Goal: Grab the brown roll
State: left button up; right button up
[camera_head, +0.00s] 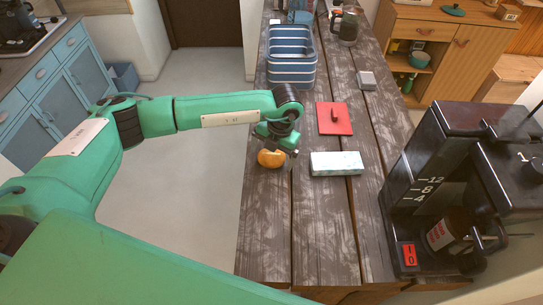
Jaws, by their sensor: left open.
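A small orange-brown roll (271,158) lies on the grey wooden counter (265,215), near its left edge. My left gripper (278,148) is at the roll, just above and behind it in the head view. Its fingers are small and partly hidden by the wrist, and it is open. I cannot tell whether the fingers touch the roll. My right gripper does not show.
A pale box (336,164) lies right of the roll. A red board (333,118) and a small grey block (366,80) lie farther back. A blue striped basket (291,70) stands behind. The counter's front is clear.

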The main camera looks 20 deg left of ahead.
pick_arm(q)
jog(key=c, duration=1.1)
jog(key=shift+r, duration=0.15)
